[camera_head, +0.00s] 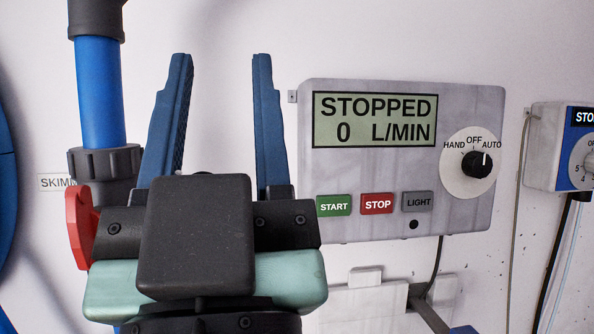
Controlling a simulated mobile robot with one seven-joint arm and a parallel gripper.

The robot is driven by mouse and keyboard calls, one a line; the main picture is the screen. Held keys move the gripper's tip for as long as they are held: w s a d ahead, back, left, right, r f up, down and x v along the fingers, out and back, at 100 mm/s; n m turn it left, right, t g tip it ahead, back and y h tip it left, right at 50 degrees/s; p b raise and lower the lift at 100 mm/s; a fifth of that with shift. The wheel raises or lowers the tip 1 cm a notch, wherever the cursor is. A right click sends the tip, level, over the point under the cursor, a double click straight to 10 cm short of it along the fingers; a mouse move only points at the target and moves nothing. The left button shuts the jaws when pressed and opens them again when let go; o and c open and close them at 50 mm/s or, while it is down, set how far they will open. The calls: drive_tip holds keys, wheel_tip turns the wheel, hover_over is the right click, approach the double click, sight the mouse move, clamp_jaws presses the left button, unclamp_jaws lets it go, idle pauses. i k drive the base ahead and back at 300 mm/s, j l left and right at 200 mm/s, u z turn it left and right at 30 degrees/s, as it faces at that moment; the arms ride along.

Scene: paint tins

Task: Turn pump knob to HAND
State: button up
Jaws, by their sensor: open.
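The pump control box (400,185) is grey and fixed to the wall at the right of centre. Its display (375,120) reads STOPPED, 0 L/MIN. The black pump knob (477,164) sits on a white dial marked HAND, OFF and AUTO, at the box's right side. Its white pointer mark points up and slightly right, between OFF and AUTO. My gripper (220,75) is at the left, its two blue fingers apart and pointing up, with nothing seen between them. It is left of the box and apart from the knob.
Green START (333,205), red STOP (377,204) and grey LIGHT (417,202) buttons line the box's lower edge. A blue pipe (100,95) with a red handle (80,227) stands at the left. Another dial box (545,150) and hanging cables are at the right.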

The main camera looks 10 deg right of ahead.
sight(474, 165)
drive_tip(key=i+l, duration=0.1)
drive_tip(key=l, duration=0.75)
drive_tip(key=i+l, duration=0.15)
drive_tip(key=l, duration=0.3)
drive_tip(key=z, duration=0.05)
